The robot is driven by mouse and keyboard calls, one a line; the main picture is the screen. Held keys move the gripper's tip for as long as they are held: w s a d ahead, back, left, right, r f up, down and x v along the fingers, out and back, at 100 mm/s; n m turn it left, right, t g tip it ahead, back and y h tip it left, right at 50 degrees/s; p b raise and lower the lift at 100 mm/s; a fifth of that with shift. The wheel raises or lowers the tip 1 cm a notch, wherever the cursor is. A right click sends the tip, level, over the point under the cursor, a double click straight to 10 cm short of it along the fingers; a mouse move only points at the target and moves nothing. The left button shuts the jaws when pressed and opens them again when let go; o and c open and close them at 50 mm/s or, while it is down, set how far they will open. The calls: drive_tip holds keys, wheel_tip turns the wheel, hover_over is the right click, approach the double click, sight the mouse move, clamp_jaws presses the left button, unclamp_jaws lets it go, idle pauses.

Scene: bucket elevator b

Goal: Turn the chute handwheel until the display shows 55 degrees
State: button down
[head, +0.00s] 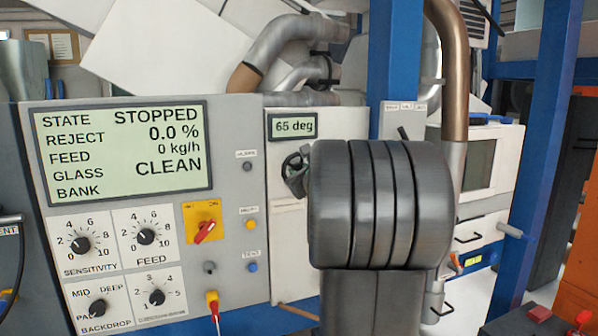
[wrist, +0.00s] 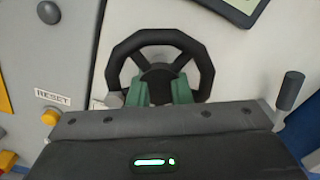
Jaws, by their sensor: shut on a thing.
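The black handwheel (wrist: 125,50) is on the pale panel in the wrist view, with an angular rim and a central hub. In the head view only its dark left part (head: 293,175) shows; my arm hides the rest. The display (head: 294,126) above it reads 65 deg. A corner of the display (wrist: 243,4) shows at the top of the wrist view, unreadable there. The exact contact is partly hidden by the gripper body.
A control panel (head: 235,120) with a STOPPED screen (head: 125,150), knobs and red switches stands to the left. A yellow RESET button (wrist: 50,117) is left of the wheel. A dark peg (wrist: 290,91) stands at the right. Blue posts (head: 545,150) frame the right side.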

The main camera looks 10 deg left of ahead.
drive_tip(key=shift+f+n+b, duration=0.1)
drive_tip(key=shift+n+b, duration=0.3)
drive_tip(key=n+b, duration=0.3)
drive_tip(key=shift+f+n, duration=0.15)
drive_tip(key=shift+n, duration=0.25)
drive_tip(key=n+b, duration=0.3)
drive_tip(key=shift+n, duration=0.3)
drive_tip(key=n+b, duration=0.3)
drive_tip(key=shift+n, duration=0.3)
drive_tip(key=n+b, duration=0.9)
drive_tip(key=n, duration=0.2)
drive_tip(key=shift+r+n+b, duration=0.2)
drive_tip(key=shift+n+b, duration=0.1)
drive_tip(key=shift+b, duration=0.1)
drive_tip(key=c, duration=1.6)
unclamp_jaws()
drive_tip(key=shift+r, duration=0.1)
